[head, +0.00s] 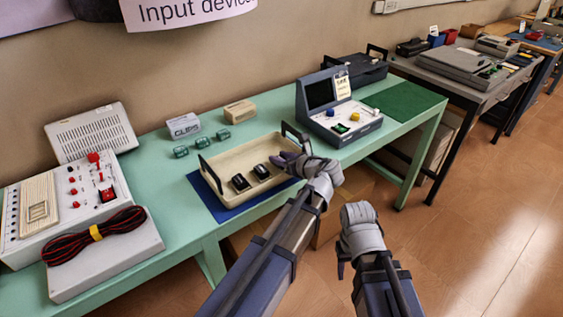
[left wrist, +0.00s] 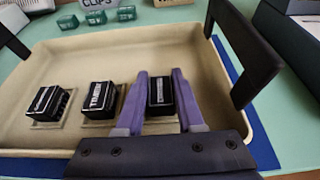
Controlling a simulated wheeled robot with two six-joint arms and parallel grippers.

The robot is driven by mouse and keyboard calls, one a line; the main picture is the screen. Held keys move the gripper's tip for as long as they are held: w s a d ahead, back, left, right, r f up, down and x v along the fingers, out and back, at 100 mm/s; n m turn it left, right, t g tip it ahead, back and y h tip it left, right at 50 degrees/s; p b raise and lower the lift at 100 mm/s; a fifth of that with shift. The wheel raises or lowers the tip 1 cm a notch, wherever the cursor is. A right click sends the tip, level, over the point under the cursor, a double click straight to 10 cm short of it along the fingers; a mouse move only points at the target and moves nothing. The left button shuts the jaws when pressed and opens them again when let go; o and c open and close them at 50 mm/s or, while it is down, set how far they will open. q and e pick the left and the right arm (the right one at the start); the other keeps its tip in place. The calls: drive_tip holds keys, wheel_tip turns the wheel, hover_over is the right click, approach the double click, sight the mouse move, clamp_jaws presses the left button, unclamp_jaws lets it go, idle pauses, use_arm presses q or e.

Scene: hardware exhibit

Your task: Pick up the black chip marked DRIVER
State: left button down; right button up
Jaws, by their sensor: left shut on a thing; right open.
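A cream tray (head: 222,157) with black handles lies on a blue mat. Two black chips, one at the left (head: 240,182) and one in the middle (head: 262,172), show in it in the head view. The left wrist view shows these two on square pads and a third black chip (left wrist: 160,95) at the right. My left gripper (head: 283,161) is over the tray's right end, its purple fingers (left wrist: 162,85) shut on the right-hand chip's two sides. The chips' white markings are too small to read. My right gripper (head: 344,260) is open and empty, off the table's front edge.
Teal clips (head: 202,141) and a CLIPS label (head: 184,126) stand behind the tray. A blue-grey console (head: 335,110) stands to its right, a white panel with a cable coil (head: 95,235) to its left. The tray's black handle (left wrist: 245,62) rises close beside my left gripper.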

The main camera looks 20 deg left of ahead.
use_arm(q)
drive_tip(key=shift+r, duration=0.1)
idle(0.3)
wheel_tip(320, 180, up, 10)
drive_tip(key=p, duration=1)
